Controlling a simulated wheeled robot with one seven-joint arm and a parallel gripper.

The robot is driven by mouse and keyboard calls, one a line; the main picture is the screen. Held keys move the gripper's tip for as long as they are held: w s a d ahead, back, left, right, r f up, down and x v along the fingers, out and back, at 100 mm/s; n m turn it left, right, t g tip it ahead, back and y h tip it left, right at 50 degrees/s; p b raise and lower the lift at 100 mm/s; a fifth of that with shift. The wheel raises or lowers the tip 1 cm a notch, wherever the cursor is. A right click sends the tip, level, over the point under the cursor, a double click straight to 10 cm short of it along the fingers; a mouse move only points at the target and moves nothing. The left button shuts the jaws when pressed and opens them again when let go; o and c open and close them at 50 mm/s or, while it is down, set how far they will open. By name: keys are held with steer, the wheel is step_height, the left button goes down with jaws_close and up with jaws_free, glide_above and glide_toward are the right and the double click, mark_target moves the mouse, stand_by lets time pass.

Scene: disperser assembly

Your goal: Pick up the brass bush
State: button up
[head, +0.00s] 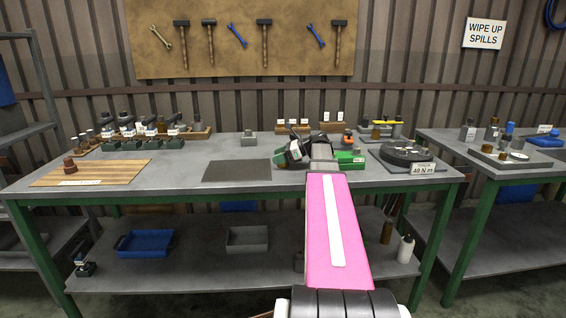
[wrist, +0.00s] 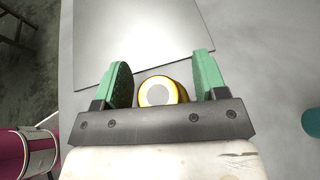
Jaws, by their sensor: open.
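The brass bush (wrist: 172,82) shows in the wrist view as a round gold-coloured piece with a pale grey round centre. It is between the two green fingers of my gripper (wrist: 162,72), nearer the left one, with gaps on both sides. The jaws are open. The lower part of the bush is hidden behind the gripper's dark crossbar. In the head view my gripper (head: 296,151) is low over the workbench (head: 226,149), right of the dark mat, and I cannot make out the bush there.
A dark mat (head: 237,171) lies left of my gripper; a wooden board (head: 107,172) is farther left. A green box (head: 349,157) and a round dark fixture (head: 406,153) stand to the right. Several small holders line the back. A grey block (head: 249,139) stands behind the mat.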

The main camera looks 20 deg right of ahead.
steer(key=c, duration=1.2)
steer(key=shift+r, duration=0.1)
